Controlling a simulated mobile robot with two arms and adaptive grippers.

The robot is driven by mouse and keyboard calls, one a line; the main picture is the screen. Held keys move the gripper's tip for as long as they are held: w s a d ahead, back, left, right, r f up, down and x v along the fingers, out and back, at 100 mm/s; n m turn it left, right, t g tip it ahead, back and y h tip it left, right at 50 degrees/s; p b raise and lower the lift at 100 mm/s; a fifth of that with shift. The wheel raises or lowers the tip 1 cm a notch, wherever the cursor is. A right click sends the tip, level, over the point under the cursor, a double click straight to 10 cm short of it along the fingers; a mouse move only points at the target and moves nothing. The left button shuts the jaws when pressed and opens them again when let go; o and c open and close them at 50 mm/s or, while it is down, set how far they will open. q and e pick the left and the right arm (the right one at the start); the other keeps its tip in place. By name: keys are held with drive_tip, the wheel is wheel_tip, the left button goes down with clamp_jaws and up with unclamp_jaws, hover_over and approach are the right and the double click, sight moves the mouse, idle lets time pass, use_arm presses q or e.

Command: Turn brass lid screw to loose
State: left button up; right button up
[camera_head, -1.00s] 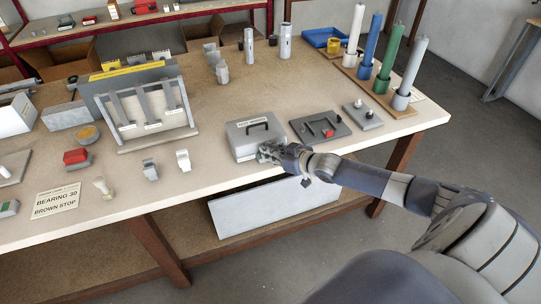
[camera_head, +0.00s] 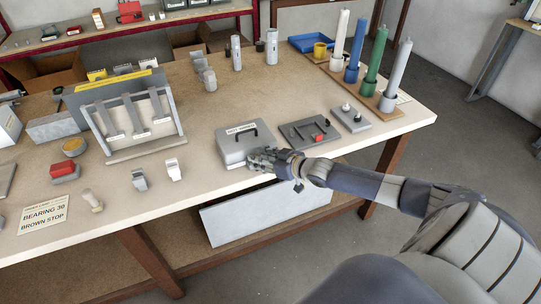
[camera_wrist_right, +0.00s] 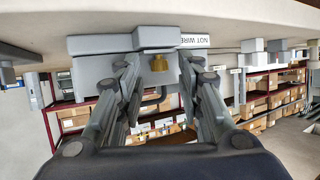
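A grey box (camera_head: 232,151) with a black handle and a white label on its lid stands near the front edge of the bench. My right gripper (camera_head: 262,158) is at the box's front side and hides the screw in the head view. In the right wrist view my right gripper (camera_wrist_right: 159,68) is open, its fingers apart on either side of the screw. I cannot tell whether they touch it. My left gripper is not in view.
Right of the box are a dark plate (camera_head: 305,133) with a red part and a small grey block (camera_head: 351,120) with knobs. A slotted rack (camera_head: 130,122) stands to the left. Two small light-grey pieces (camera_head: 173,169) lie between rack and box. The bench edge (camera_head: 210,190) is close in front.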

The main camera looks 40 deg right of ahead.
drive_tip(key=v, duration=0.7)
drive_tip(key=shift+r, duration=0.2)
drive_tip(key=shift+s, duration=0.1)
